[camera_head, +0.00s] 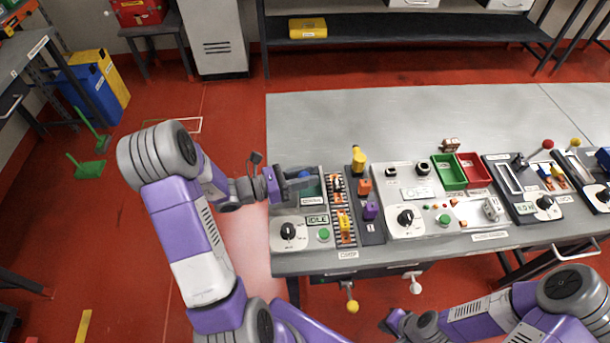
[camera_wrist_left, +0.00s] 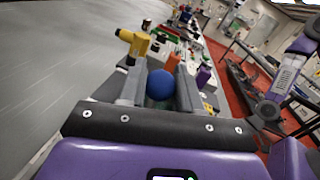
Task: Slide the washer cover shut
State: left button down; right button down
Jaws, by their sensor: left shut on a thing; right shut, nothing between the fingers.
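The washer (camera_head: 290,250) is the grey unit at the left end of the bench, with a dial, a green button and a display reading IDLE (camera_head: 317,219). A teal opening (camera_head: 314,190) shows at its back, partly hidden by my left gripper (camera_head: 304,180). The gripper is shut on a blue ball knob, seen between the fingers in the left wrist view (camera_wrist_left: 160,85). The cover itself is mostly hidden, so I cannot tell exactly how far it is open. My right gripper (camera_head: 389,322) is shut and empty, low in front of the bench.
A conveyor strip (camera_head: 340,208) with orange pieces lies right of the washer. A yellow-topped tool (camera_head: 358,158) stands behind it; it also shows in the left wrist view (camera_wrist_left: 134,44). Green (camera_head: 449,172) and red (camera_head: 473,169) bins stand further right. The bench's back strip is clear.

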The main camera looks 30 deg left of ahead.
pick_arm(q)
jog(key=c, duration=0.8)
grip_release()
jog(key=shift+w+d, duration=0.15)
jog(key=shift+d, duration=0.05)
jog(key=shift+a, duration=0.15)
jog(key=v, duration=0.7)
jog(key=shift+s+a+p, duration=0.15)
jog(key=shift+s+p, duration=0.1)
jog(key=shift+p, duration=0.05)
jog(key=shift+r, duration=0.1)
